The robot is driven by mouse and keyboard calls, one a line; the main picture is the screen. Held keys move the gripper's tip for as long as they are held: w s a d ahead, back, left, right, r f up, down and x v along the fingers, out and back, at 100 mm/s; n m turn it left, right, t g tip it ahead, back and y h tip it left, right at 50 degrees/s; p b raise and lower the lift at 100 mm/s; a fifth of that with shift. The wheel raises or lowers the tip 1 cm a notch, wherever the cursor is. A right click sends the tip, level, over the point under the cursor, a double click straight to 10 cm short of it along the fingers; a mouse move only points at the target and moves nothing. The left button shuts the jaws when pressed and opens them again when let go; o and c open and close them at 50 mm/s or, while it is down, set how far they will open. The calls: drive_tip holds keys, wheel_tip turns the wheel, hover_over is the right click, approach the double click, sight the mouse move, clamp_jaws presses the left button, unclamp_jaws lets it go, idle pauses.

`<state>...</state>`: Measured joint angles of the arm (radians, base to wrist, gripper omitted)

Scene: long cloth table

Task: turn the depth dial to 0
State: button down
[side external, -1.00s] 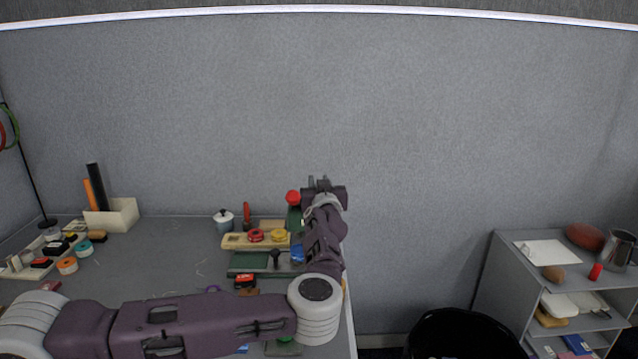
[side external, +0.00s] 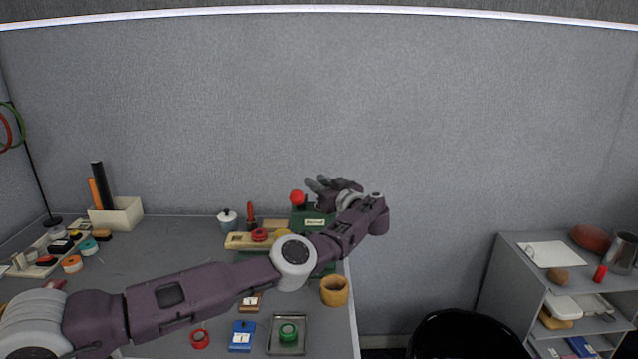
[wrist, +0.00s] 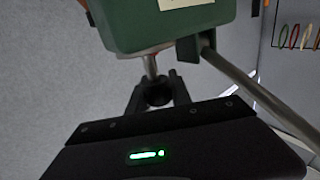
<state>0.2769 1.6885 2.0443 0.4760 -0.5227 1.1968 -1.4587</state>
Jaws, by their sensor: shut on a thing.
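A green machine housing with a pale label (side external: 313,222) stands at the table's far right end, with a red ball knob (side external: 297,197) at its upper left. My gripper (side external: 317,183) is just above and beside it, reaching in from the right. In the wrist view the green housing (wrist: 165,28) fills the top. There my gripper (wrist: 158,95) is shut on a small dark round knob (wrist: 157,92) at the end of a short metal shaft. I cannot tell whether this knob is the depth dial, and no scale or 0 mark is readable.
A metal bar (wrist: 245,82) runs beside my gripper. A wooden rack (side external: 243,241) with a red ring (side external: 260,235) stands left of the housing. A wooden cup (side external: 334,291), blue block (side external: 242,336) and metal tray (side external: 300,321) lie near my forearm.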

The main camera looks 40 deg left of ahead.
drive_tip(key=shift+d+f, duration=0.15)
drive_tip(key=shift+d, duration=0.05)
drive_tip(key=c, duration=1.2)
unclamp_jaws()
drive_tip(key=shift+o, duration=0.2)
drive_tip(key=v, duration=0.7)
